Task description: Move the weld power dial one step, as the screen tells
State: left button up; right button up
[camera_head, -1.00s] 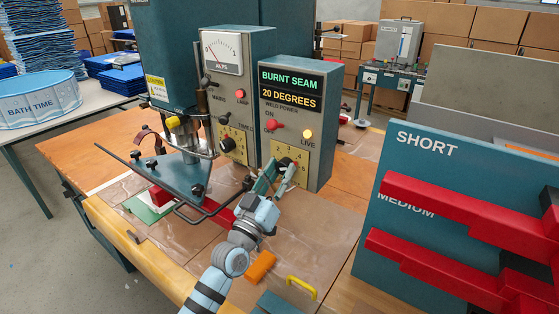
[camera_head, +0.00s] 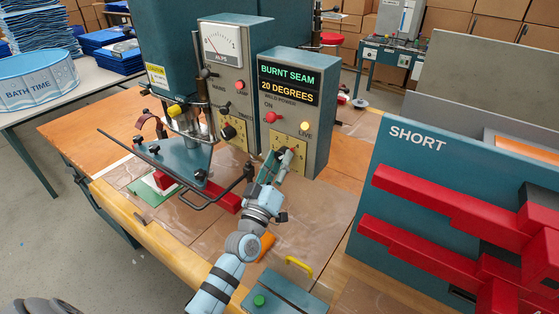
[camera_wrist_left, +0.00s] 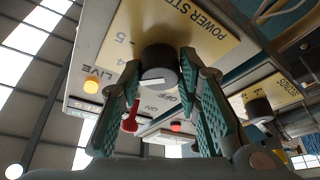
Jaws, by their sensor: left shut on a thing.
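The weld power dial (camera_wrist_left: 158,60) is a dark round knob on a yellow plate (camera_head: 299,165) marked with step numbers and "POWER STEPS". A pale pointer mark shows on its face in the wrist view. My left gripper (camera_head: 281,160) is shut on the dial, one green finger on each side. In the head view the fingers mostly hide the dial, and I cannot tell which step it points to. The screen (camera_head: 289,85) on the grey control box (camera_head: 322,130) reads "BURNT SEAM" in green and "20 DEGREES" in yellow. My right gripper is out of view.
Above the dial are a red switch (camera_head: 272,117) and a lit yellow LIVE lamp (camera_head: 304,128). A timer dial (camera_head: 228,132) and amps gauge (camera_head: 223,44) are on the left box. A blue SHORT rack (camera_head: 405,165) with red parts stands right.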

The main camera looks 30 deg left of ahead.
pick_arm(q)
jog(key=o, duration=1.1)
jog(key=shift+o, duration=0.2)
jog(key=shift+s, duration=0.1)
jog(key=a+v, duration=0.1)
jog(key=v, duration=1)
jog(key=shift+s+d, duration=0.45)
jog(key=shift+d, duration=0.05)
jog(key=shift+f, duration=0.15)
